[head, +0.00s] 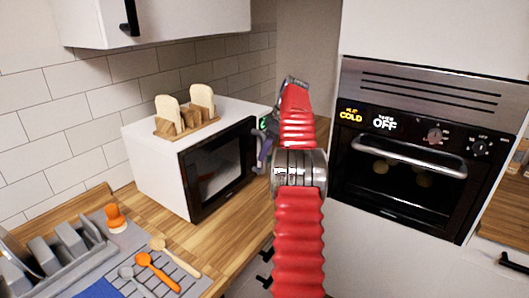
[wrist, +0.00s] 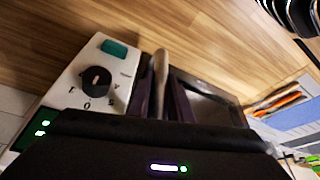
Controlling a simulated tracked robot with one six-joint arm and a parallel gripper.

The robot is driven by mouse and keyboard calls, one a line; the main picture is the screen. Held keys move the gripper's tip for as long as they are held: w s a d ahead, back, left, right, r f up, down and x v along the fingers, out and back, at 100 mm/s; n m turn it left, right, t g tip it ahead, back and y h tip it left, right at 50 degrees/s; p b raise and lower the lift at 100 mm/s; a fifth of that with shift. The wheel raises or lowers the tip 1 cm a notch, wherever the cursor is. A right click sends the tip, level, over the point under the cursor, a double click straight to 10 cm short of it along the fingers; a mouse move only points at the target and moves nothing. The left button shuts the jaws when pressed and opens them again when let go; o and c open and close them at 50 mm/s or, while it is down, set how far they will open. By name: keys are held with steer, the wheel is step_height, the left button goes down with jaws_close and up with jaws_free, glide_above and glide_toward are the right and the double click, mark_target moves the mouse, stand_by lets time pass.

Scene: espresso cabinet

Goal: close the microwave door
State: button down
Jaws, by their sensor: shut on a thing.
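The white microwave (head: 152,168) stands on the wooden counter against the tiled wall. Its black-framed door (head: 215,168) lies flush or nearly flush with the front; I cannot tell whether a small gap is left. In the wrist view the control panel with its black knob (wrist: 96,80) is beside the dark door glass (wrist: 208,108). My gripper (wrist: 163,98) is shut on the door handle (wrist: 161,68), which shows as a pale bar between the dark purple fingers. In the head view my gripper (head: 264,150) is at the door's right edge, partly hidden by my red arm.
A wooden rack (head: 190,128) with bread slices stands on the microwave. A grey dish rack (head: 50,255) and orange and wooden spoons (head: 158,268) lie at front left. An oven (head: 415,185) is on the right. The counter (head: 150,220) before the microwave is mostly clear.

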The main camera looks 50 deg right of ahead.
steer(key=shift+w+r, duration=0.15)
steer(key=shift+w, duration=0.25)
steer(key=c, duration=1.8)
jaws_free()
steer(key=shift+w+a, duration=0.1)
steer(key=shift+w, duration=0.1)
steer(key=shift+o, duration=0.9)
steer(key=shift+s, duration=0.2)
steer(key=v, duration=0.7)
steer(key=shift+s, duration=0.1)
